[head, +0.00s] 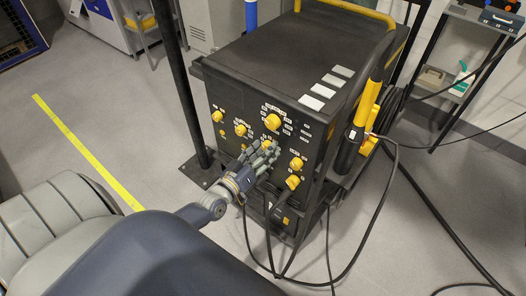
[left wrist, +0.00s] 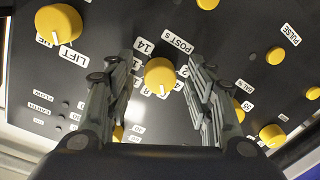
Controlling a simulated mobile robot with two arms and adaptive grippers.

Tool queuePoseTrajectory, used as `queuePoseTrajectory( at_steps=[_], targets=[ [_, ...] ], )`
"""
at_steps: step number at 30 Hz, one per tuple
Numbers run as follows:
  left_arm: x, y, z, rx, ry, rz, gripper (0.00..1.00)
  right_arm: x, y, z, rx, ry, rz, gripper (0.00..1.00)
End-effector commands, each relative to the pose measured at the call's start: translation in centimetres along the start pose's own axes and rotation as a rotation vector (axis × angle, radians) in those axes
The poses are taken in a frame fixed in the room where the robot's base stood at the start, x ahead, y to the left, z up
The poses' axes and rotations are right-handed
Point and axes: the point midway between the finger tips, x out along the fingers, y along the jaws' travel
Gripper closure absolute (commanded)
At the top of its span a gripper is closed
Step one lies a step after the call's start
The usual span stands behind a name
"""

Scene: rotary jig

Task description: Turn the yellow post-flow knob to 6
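The yellow post-flow knob (left wrist: 160,75), beside a label reading "POST S", is on the dark panel in the left wrist view. Printed numbers surround it, among them a 14; some are partly hidden or hard to read. My left gripper (left wrist: 160,62) is open, with one finger on each side of the knob and a gap on both sides. In the head view my left gripper (head: 264,154) is at the front panel of the black machine (head: 275,70), and I cannot make out the post-flow knob there. My right gripper is not in view.
Other yellow knobs sit close around, such as a large one (head: 272,122) and one at the right (head: 296,163). A yellow-handled torch (head: 367,103) hangs on the machine's right side. Black cables (head: 378,205) loop down to the floor. A dark post (head: 184,80) stands at the left.

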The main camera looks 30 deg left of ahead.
Motion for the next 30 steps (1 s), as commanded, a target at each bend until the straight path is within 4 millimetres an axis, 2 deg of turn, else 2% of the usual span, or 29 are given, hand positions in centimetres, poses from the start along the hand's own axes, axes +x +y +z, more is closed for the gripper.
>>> queuePoseTrajectory(
  at_steps=[7, 11, 24, 30],
  targets=[
    [-0.2, 0.0, 0.0, 0.0, 0.0, 0.0, 0.51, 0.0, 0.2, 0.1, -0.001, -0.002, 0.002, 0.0],
    [-1.2, -0.1, 0.1, 0.0, -0.002, -0.001, 0.51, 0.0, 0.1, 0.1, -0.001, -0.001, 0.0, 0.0],
    [-9.3, 0.0, 0.1, 0.0, -0.003, -0.001, 0.51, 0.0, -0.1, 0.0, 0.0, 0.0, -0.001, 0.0],
    [-11.5, 0.0, 0.0, 0.001, -0.001, 0.0, 0.51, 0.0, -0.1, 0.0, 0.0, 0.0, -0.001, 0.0]
  ],
)
